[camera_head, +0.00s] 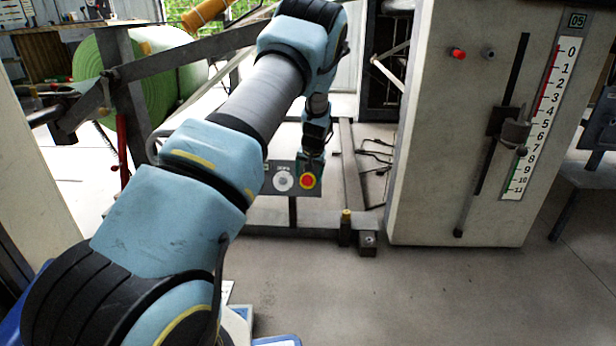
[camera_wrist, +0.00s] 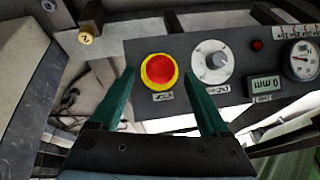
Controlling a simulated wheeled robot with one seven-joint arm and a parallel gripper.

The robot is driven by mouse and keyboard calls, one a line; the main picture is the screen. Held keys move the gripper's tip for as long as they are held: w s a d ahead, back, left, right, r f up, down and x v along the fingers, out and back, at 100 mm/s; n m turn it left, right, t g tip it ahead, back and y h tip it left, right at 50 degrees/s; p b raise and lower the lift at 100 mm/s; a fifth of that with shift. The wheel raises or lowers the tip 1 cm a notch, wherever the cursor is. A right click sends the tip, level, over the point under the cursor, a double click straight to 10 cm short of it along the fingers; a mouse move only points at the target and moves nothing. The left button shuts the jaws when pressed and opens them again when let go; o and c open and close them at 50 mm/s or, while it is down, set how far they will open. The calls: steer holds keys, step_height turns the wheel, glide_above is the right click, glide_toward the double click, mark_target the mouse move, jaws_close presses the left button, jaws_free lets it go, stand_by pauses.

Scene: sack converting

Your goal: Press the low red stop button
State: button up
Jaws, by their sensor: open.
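The red stop button (camera_head: 308,181) with its yellow ring sits low on a grey control panel (camera_head: 276,168), right of a white dial (camera_head: 283,181). In the wrist view the red button (camera_wrist: 160,70) lies between and beyond the two green fingers of my gripper (camera_wrist: 158,88), nearer the left finger. My gripper is open and empty. In the head view my gripper (camera_head: 311,165) hangs just above the button; its fingers are hard to make out there. I cannot tell whether a finger touches the panel.
The wrist view also shows the dial (camera_wrist: 211,61), a small red lamp (camera_wrist: 257,45), a gauge (camera_wrist: 300,60) and a display (camera_wrist: 263,87). A tall grey cabinet (camera_head: 450,130) with a slider scale stands right. A brass-topped post (camera_head: 346,222) stands on the floor nearby.

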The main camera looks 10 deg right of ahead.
steer(key=p+v, duration=0.2)
steer(key=v, duration=0.6)
steer(key=shift+r+p, duration=0.3)
steer(key=shift+r, duration=0.05)
steer(key=shift+s, duration=0.1)
steer(key=s+a+r+n+g+p, duration=0.1)
steer(key=s+a+r, duration=0.3)
steer(key=s+a, duration=0.25)
steer(key=s+a+r+n+g, duration=0.1)
steer(key=s+a+r, duration=0.4)
steer(key=a, duration=0.3)
steer(key=s+a+r+n+g+p, duration=0.1)
steer(key=s+a+r, duration=0.3)
steer(key=s, duration=0.6)
steer(key=s+a+r+n+p, duration=0.15)
steer(key=s+a, duration=0.35)
steer(key=s, duration=0.6)
step_height(320, 180, up, 37)
steer(key=p, duration=3.7)
steer(key=shift+w+a+f+m, duration=0.15)
steer(key=shift+w+f+m, duration=0.05)
steer(key=shift+w+m, duration=0.25)
